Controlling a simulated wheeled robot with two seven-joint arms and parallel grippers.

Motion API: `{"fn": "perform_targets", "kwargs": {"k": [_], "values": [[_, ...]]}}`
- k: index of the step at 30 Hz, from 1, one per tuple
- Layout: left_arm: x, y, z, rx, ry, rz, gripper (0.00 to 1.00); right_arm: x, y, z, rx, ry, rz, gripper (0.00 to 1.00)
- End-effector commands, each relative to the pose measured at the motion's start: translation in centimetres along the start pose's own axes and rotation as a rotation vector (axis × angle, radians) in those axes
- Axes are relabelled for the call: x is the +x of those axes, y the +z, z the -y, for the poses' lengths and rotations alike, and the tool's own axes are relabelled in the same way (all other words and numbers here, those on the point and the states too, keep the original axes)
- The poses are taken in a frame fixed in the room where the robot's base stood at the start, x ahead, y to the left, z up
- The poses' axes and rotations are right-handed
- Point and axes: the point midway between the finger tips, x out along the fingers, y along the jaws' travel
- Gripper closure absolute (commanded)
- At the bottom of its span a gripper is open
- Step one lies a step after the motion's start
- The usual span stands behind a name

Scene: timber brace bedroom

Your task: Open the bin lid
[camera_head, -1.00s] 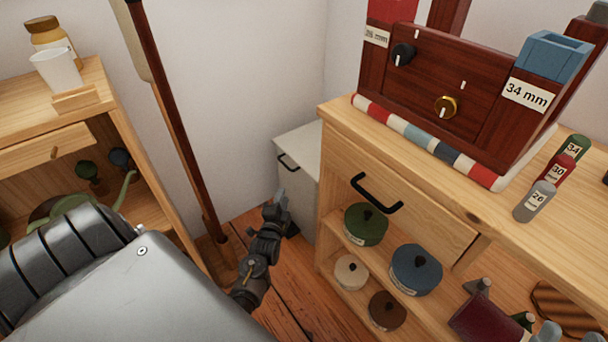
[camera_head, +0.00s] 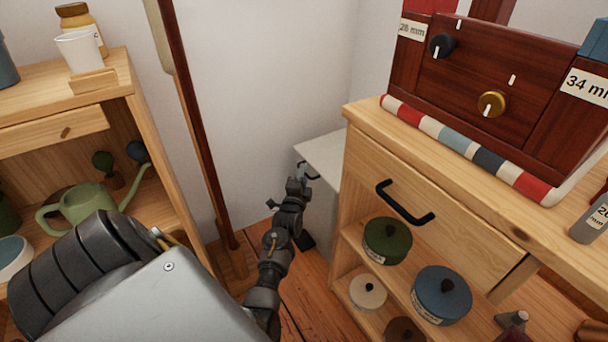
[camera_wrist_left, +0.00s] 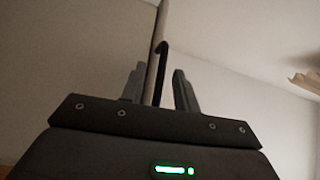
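The pale grey bin (camera_head: 322,205) stands in the corner beside the wooden cabinet. Its lid (camera_head: 325,152) looks closed, with a black handle (camera_head: 309,172) at the front edge. My left gripper (camera_head: 298,178) is at the handle in the head view and partly covers it. In the left wrist view my left gripper (camera_wrist_left: 158,88) is open. The black handle (camera_wrist_left: 160,72) and the thin lid edge (camera_wrist_left: 157,35) show between its fingers. I cannot tell whether a finger touches the handle. My right gripper is not in view.
The wooden cabinet (camera_head: 436,185) with a drawer and lidded pots stands close right of the bin. A dark red upright post (camera_head: 196,125) and a shelf (camera_head: 128,75) with a green watering can (camera_head: 85,206) are on the left. A strip of wooden floor (camera_head: 315,290) is clear.

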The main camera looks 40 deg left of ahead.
Motion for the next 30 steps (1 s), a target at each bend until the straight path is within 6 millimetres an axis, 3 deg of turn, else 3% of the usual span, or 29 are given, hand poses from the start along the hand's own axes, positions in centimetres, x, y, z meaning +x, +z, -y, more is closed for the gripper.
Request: {"fn": "perform_targets", "kwargs": {"k": [6, 14, 22, 30], "values": [[1.6, 0.1, -0.1, 0.001, 0.001, 0.001, 0.69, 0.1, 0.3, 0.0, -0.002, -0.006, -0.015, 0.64], [1.8, 0.1, 0.0, 0.001, 0.001, 0.002, 0.69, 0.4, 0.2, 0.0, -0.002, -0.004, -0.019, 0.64], [1.8, 0.1, 0.0, 0.001, 0.001, 0.002, 1.00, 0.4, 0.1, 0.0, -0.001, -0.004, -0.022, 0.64], [1.7, 0.1, 0.0, 0.001, 0.001, 0.002, 1.00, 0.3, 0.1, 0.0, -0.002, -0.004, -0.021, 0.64]]}}
